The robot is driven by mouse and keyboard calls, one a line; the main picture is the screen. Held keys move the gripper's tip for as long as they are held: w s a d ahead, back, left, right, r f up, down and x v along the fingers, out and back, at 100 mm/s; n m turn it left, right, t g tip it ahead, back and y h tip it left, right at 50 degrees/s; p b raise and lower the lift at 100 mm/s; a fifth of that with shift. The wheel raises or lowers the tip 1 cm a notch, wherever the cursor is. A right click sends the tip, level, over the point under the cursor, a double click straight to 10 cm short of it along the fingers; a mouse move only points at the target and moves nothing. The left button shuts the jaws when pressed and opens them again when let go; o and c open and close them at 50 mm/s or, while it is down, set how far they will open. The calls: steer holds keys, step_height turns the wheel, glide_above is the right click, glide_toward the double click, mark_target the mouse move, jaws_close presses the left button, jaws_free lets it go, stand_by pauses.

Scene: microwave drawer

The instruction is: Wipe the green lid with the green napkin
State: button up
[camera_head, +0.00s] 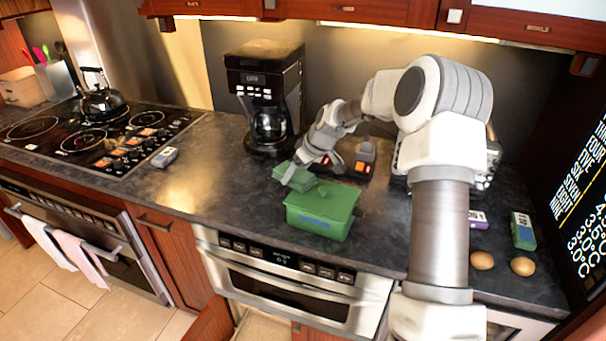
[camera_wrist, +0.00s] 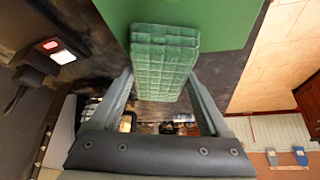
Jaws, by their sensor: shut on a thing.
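The green napkin (camera_head: 284,174) is a folded, quilted cloth. My gripper (camera_head: 299,173) is shut on it. In the wrist view the napkin (camera_wrist: 164,62) sits between the two fingers of my gripper (camera_wrist: 165,85). The green lid (camera_head: 338,194) tops a green box on the counter near its front edge. The napkin is at the lid's back-left corner; whether it touches the lid is unclear. In the wrist view a plain green surface (camera_wrist: 226,22), seemingly the lid, lies beyond the napkin. My gripper and the napkin hide part of the lid's left side.
A black coffee maker (camera_head: 265,95) stands behind and left of the box. A dark device with orange lights (camera_head: 365,155) is close behind it. A cooktop with a kettle (camera_head: 100,98) is at left. Potatoes (camera_head: 482,261) and small packages (camera_head: 523,230) lie at right.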

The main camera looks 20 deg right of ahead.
stand_by(0.3)
steer(key=shift+r+p, duration=1.3)
steer(key=shift+r, duration=1.75)
steer(key=shift+r, duration=0.1)
steer(key=shift+r+p, duration=0.65)
steer(key=shift+r, duration=0.75)
steer(key=shift+f, duration=0.1)
